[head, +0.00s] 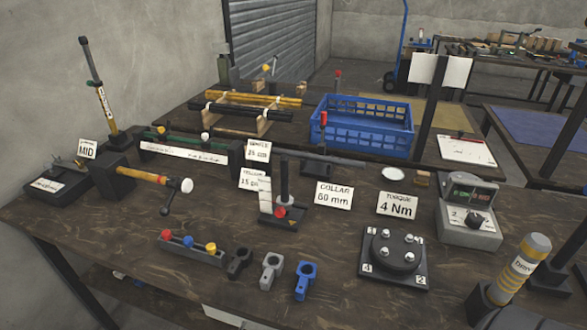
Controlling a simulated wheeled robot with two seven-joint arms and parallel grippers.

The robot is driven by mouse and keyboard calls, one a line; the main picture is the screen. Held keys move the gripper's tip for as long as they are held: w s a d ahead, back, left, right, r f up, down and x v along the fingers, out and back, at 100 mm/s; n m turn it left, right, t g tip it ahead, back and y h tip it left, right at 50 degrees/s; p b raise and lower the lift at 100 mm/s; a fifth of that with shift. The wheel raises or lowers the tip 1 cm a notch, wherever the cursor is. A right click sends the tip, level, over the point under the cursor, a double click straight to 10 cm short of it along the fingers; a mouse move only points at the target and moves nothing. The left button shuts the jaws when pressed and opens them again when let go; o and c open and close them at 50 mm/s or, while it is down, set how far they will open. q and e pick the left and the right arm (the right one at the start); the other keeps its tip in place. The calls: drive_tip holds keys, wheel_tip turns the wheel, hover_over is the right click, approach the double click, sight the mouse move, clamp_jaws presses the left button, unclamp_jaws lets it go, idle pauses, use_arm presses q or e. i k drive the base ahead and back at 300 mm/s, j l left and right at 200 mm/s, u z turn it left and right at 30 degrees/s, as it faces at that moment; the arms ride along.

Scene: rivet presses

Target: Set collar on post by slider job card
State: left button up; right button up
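A white card (334,195) reading "COLLAR 60 mm" stands upright near the middle of the bench. Left of it, a dark upright post (284,184) stands on a flat base with a pale scale strip and a red knob low down. In front lie three clamp-like collars side by side: a black one (238,263), a grey one (271,271) and a blue one (305,280). Neither gripper shows.
A block with coloured knobs (192,249) lies left of the collars. A round bolted plate (394,257) by a "4 Nm" card (397,205), a dial box (469,213) and a yellow-grey cylinder (520,266) fill the right. A blue crate (362,126) stands behind.

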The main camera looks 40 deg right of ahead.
sight(291, 204)
drive_tip(key=z, duration=1.2)
